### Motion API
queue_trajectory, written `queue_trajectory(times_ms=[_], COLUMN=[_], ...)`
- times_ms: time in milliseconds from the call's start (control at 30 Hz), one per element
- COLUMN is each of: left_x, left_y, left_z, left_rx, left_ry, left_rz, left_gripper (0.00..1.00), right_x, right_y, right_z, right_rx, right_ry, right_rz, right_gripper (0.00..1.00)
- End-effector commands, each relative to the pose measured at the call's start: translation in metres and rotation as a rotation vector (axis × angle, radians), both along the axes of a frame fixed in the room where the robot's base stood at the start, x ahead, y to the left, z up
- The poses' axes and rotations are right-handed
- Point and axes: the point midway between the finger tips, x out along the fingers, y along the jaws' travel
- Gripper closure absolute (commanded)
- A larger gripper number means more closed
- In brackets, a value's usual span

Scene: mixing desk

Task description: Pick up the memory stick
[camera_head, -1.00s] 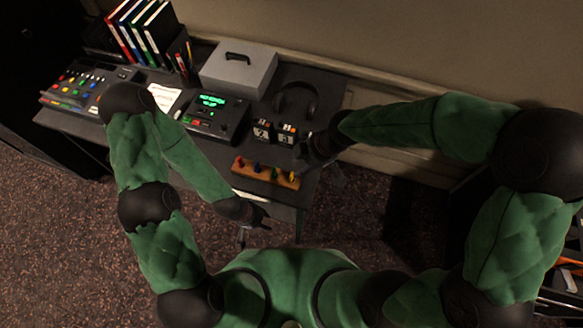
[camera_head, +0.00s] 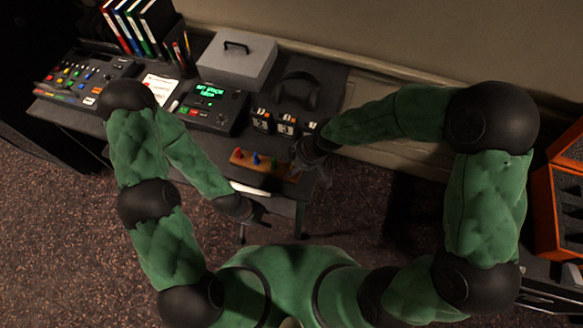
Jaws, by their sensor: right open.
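An orange-brown holder (camera_head: 245,161) near the desk's front edge carries small upright coloured pieces: a red one (camera_head: 238,152), a blue one (camera_head: 255,158) and a green one (camera_head: 273,162). They may be memory sticks, but they are too small to tell. My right gripper (camera_head: 299,166) is open over the holder's right end and hides that end. I cannot tell whether it touches anything there. My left gripper (camera_head: 258,214) is low, in front of the desk's front edge and apart from the holder. Its fingers are too dark to read.
Behind the holder stand small number blocks (camera_head: 262,121), a console with a green screen (camera_head: 212,104), headphones (camera_head: 297,92) and a grey box (camera_head: 236,60). A mixing panel (camera_head: 88,75), a paper sheet (camera_head: 160,90) and binders (camera_head: 135,25) are at the left. An orange case (camera_head: 545,205) is at far right.

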Motion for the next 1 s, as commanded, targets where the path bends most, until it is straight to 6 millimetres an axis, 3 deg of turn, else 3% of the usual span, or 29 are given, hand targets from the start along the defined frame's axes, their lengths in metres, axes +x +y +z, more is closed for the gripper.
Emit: queue_trajectory(times_ms=[67, 200, 267, 733, 1000], left_x=[0.000, 0.000, 0.000, 0.000, 0.000], left_y=[0.000, 0.000, 0.000, 0.000, 0.000], left_z=[0.001, 0.001, 0.001, 0.002, 0.017], left_rx=[0.000, 0.000, 0.000, 0.000, 0.000], left_ry=[0.000, 0.000, 0.000, 0.000, 0.000], left_rz=[0.000, 0.000, 0.000, 0.000, 0.000], left_gripper=[0.60, 0.60, 0.60, 0.60, 0.60], right_x=[0.000, 0.000, 0.000, 0.000, 0.001], right_y=[0.000, 0.000, 0.000, 0.000, 0.000], right_z=[0.001, 0.001, 0.001, 0.004, 0.034], right_rx=[0.000, 0.000, 0.000, 0.001, 0.001], right_ry=[-0.001, 0.000, 0.000, -0.001, -0.003], right_rz=[0.000, 0.000, -0.001, -0.001, -0.001], right_gripper=[0.55, 0.84, 0.92, 0.93, 0.93])
